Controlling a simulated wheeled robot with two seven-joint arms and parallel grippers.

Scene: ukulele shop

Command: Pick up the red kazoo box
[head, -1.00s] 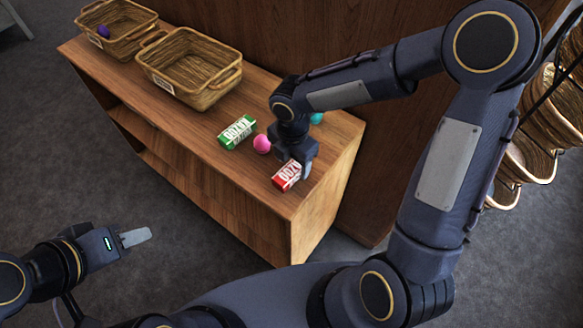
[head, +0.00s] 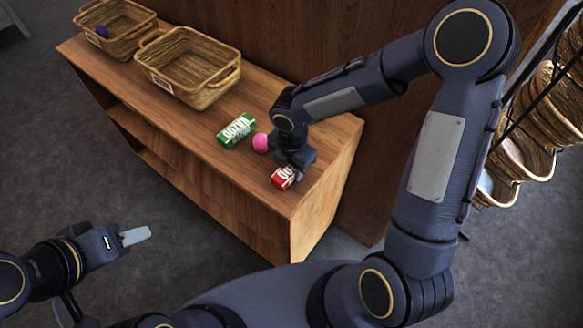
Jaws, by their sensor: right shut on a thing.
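The red kazoo box (head: 283,178) lies near the front right end of the wooden counter (head: 180,140). Its far part is hidden by my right gripper (head: 292,170), which has come down over it and is shut on it. I cannot tell whether the box is clear of the counter top. My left gripper (head: 135,236) is at the lower left, over the floor and away from the counter; its finger shows edge-on, so its opening does not show.
A green kazoo box (head: 237,130) and a pink ball (head: 261,142) lie just left of my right gripper. An empty wicker basket (head: 190,68) and another basket (head: 117,27) holding a purple ball stand further left. A rack of baskets (head: 510,160) stands at right.

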